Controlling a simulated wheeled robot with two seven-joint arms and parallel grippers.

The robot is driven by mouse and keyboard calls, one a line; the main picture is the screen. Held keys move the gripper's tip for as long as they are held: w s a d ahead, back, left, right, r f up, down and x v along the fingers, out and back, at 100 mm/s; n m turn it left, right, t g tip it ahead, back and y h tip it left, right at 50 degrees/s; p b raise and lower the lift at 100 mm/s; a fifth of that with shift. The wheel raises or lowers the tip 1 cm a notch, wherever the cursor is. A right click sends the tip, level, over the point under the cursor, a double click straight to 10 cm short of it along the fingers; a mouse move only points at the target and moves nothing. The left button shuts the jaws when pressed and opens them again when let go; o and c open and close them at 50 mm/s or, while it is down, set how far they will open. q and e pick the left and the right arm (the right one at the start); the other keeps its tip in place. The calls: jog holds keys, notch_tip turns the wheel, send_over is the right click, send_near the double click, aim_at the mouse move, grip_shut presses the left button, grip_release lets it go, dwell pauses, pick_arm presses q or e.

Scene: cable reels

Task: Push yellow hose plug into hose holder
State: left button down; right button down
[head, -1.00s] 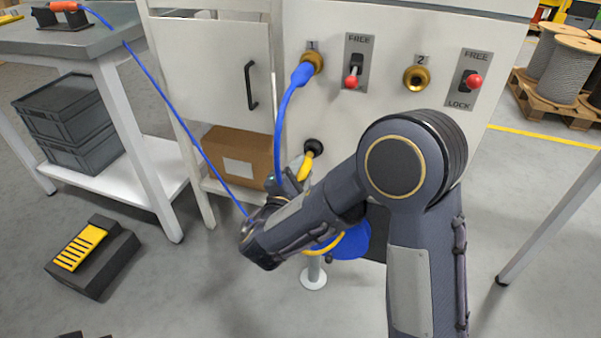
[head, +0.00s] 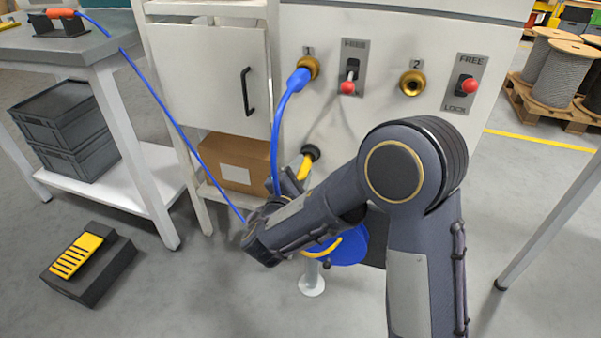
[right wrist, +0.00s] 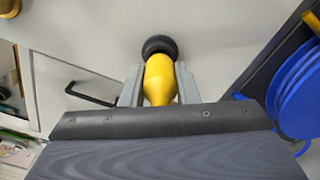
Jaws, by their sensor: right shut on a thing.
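The yellow hose plug (right wrist: 160,80) is between the two grey fingers of my right gripper (right wrist: 159,74), which is shut on it. The hose holder is a round black fitting (right wrist: 160,46) on the pale panel. The plug's front end meets the holder in the right wrist view; how deep it sits inside cannot be told. In the head view the yellow plug (head: 305,168) rises to the black holder (head: 310,152), low on the panel. My forearm covers much of the right gripper (head: 288,184) there. My left gripper is not in view.
A blue hose (head: 287,115) hangs from brass port 1 (head: 307,67), close beside my right gripper. Brass port 2 (head: 412,83) is empty. Red-knobbed levers (head: 347,88) stand beside the ports. A blue reel (head: 352,247) is behind my forearm. A cardboard box (head: 232,165) sits on the shelf left.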

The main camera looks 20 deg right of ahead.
jog(key=c, duration=1)
grip_release()
